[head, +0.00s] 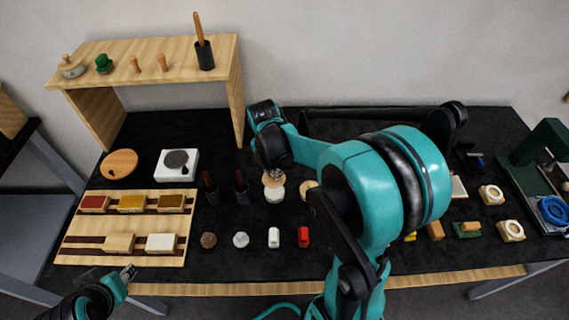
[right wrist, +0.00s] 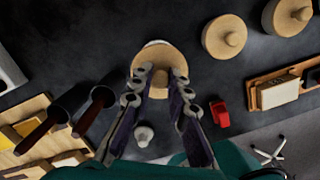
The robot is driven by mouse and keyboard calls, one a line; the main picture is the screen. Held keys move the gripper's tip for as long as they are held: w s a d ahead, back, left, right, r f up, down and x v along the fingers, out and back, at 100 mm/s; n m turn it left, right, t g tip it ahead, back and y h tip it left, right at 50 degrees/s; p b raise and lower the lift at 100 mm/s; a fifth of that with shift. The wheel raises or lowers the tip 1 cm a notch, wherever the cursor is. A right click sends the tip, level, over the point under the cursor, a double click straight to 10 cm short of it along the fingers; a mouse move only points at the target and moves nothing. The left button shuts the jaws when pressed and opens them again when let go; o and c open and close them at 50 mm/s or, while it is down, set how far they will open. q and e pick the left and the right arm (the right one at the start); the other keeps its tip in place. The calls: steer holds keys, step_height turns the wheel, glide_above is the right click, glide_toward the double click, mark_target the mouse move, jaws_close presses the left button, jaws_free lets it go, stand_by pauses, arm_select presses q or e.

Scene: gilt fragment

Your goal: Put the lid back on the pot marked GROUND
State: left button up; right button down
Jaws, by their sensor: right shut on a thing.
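My right gripper (head: 273,172) is shut on a round pale wooden lid (right wrist: 158,58), its fingertips on either side of the knob in the right wrist view (right wrist: 161,80). In the head view the lid (head: 268,180) is at the top of a small whitish pot (head: 275,195). A sliver of white rim (right wrist: 155,43) shows past the lid's edge in the right wrist view. I cannot tell whether lid and pot touch. No GROUND marking is legible. My left gripper (head: 128,272) is at the lower left, apart from these things; its opening is unclear.
Another wooden-lidded pot (head: 309,190) stands just right, partly behind my right arm. Two dark holders with handles (head: 241,188) stand close on the left. A white piece (head: 274,238) and a red piece (head: 303,237) lie in front. A wooden tray (head: 75,226) is at left.

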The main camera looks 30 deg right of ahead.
steer(key=shift+f+b, duration=2.5)
steer(key=shift+f, duration=0.65)
steer(key=shift+f, duration=0.15)
steer(key=c, duration=0.9)
jaws_free()
steer(key=shift+r+p, duration=2.75)
steer(key=shift+r, duration=0.8)
